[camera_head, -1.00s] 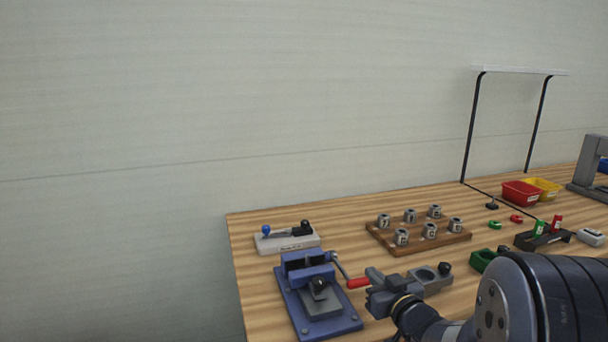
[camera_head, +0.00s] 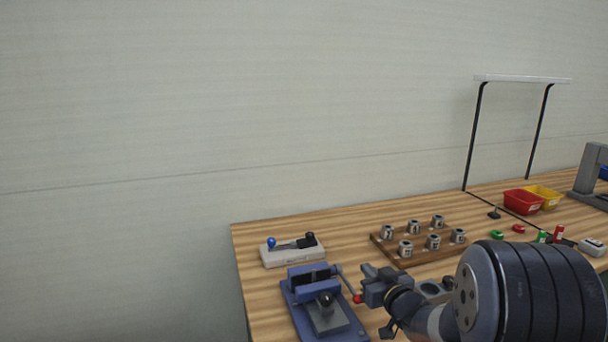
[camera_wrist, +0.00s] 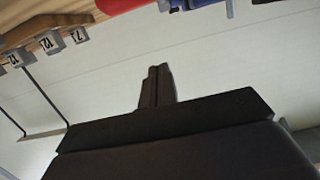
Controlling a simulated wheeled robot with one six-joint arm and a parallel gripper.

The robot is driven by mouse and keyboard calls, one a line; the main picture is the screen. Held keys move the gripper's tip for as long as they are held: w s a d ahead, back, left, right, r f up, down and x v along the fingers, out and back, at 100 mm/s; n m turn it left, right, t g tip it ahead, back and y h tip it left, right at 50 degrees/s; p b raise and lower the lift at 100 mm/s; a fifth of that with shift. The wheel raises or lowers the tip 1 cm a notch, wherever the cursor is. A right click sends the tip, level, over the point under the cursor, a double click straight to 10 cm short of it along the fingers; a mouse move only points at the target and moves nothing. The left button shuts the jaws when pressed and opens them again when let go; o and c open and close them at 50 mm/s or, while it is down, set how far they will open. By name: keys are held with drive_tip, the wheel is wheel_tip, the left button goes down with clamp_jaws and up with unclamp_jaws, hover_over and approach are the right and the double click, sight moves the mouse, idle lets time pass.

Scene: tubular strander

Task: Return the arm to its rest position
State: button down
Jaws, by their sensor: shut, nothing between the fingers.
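My gripper (camera_head: 368,284) is over the front of the wooden bench, just right of the blue vise (camera_head: 322,305). In the wrist view its two fingers (camera_wrist: 155,86) lie together, with nothing between them. In the head view the gripper hides most of the vise's red handle (camera_head: 357,298); I cannot tell whether they touch. My dark, ribbed arm link fills the lower right of the head view.
A wooden block with several numbered metal pieces (camera_head: 433,242) lies behind my gripper. A light base with a blue-knobbed lever (camera_head: 292,252) is at back left. Red (camera_head: 521,202) and yellow (camera_head: 546,197) bins stand farther right, near a tall frame (camera_head: 520,79).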

drive_tip(key=shift+w+a+r+g+p, duration=0.15)
drive_tip(key=shift+r+p, duration=0.25)
drive_tip(key=shift+p, duration=0.45)
drive_tip(key=shift+w+d+r+g+p, duration=0.1)
drive_tip(key=shift+w+r+g+p, duration=0.2)
drive_tip(key=shift+p, duration=0.5)
drive_tip(key=shift+a+r, duration=0.15)
drive_tip(key=shift+r, duration=0.1)
drive_tip(key=s+d+r, duration=0.2)
drive_tip(key=s+r, duration=0.2)
drive_tip(key=s, duration=0.3)
drive_tip(key=shift+s+d+r, duration=0.2)
drive_tip(key=shift+d+r, duration=0.05)
drive_tip(key=shift+r, duration=0.15)
drive_tip(key=shift+s, duration=0.1)
